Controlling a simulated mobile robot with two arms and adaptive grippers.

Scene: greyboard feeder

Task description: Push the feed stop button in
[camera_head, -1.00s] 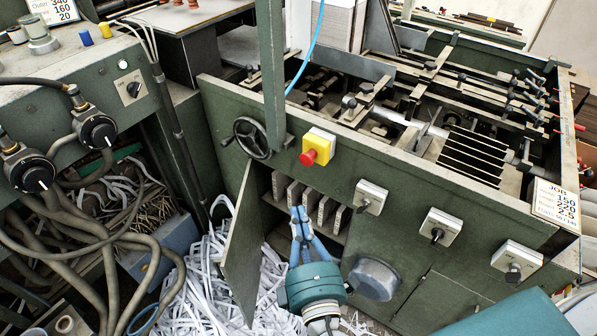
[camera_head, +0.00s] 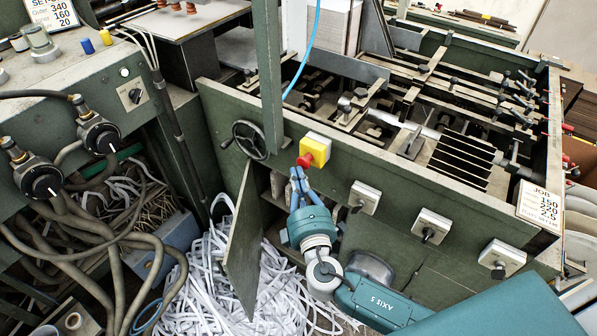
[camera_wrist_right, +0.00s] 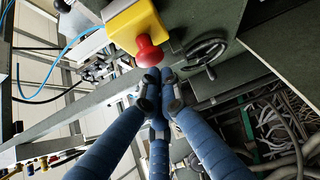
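The feed stop button is a red mushroom button (camera_head: 305,161) on a yellow box (camera_head: 319,146), fixed to the green machine's front panel. In the right wrist view the red button (camera_wrist_right: 149,52) stands out from its yellow box (camera_wrist_right: 133,22), just above the fingertips. My right gripper (camera_head: 297,171) has its blue fingers drawn together, with nothing seen between them. Its tips (camera_wrist_right: 158,76) are right beside and below the button. I cannot tell whether they touch it. My left gripper is not in view.
A handwheel (camera_head: 250,140) sits left of the button, beside a green post (camera_head: 272,80). An open panel door (camera_head: 241,245) stands below, near shredded paper (camera_head: 205,270). Grey switch boxes (camera_head: 364,197) line the panel to the right. A blue hose (camera_head: 309,55) hangs above.

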